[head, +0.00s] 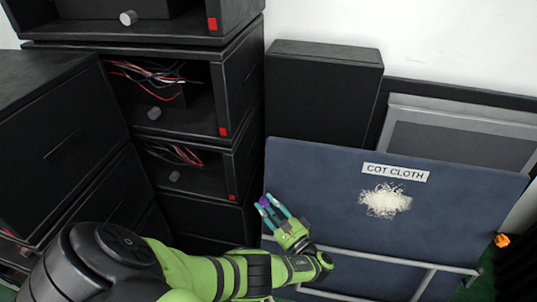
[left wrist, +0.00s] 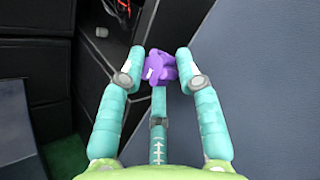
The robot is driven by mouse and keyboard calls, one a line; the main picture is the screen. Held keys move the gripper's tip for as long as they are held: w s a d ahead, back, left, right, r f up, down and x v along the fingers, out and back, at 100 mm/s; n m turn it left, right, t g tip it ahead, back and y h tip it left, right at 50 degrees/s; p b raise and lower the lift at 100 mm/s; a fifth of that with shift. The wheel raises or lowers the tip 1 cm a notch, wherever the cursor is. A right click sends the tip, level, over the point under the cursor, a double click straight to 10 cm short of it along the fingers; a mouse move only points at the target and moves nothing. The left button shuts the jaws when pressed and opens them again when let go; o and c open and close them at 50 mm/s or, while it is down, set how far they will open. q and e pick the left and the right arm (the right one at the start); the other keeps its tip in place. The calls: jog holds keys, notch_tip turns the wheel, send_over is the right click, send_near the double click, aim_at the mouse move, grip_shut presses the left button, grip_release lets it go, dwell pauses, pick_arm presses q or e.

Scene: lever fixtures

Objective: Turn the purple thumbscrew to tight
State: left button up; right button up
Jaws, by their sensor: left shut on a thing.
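The purple thumbscrew (head: 264,202) is by the left edge of the blue panel labelled COT CLOTH (head: 315,180). It is small and partly covered by my fingers. My left gripper (head: 271,206), green with teal fingers, is shut on it. In the left wrist view the thumbscrew (left wrist: 159,66) sits between the tips of the two side fingers of my left gripper (left wrist: 160,61), with a third teal finger below it. A small pale mark shows on its left part. Its mount is hidden, and I cannot read its turn position. My right gripper is not in view.
Black cabinets with red and white wires (head: 150,72) and grey knobs (head: 154,113) stand at the left. A grey rail (head: 400,262) crosses the blue panel's lower part. A black box (head: 322,95) and a grey framed panel (head: 460,130) stand behind. An orange item (head: 502,240) is at the right.

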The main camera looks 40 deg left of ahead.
pick_arm(q)
jog(key=shift+s+a+f+m+t+y+b, duration=0.1)
jog(key=shift+s+f+m+t+y+b, duration=0.15)
jog(key=shift+m+t+y+b, duration=0.35)
jog(key=o, duration=1.1)
jog(key=shift+a+r, duration=0.1)
jog(key=shift+o, duration=0.2)
jog(key=shift+w+r, duration=0.15)
jog(key=shift+w, duration=0.05)
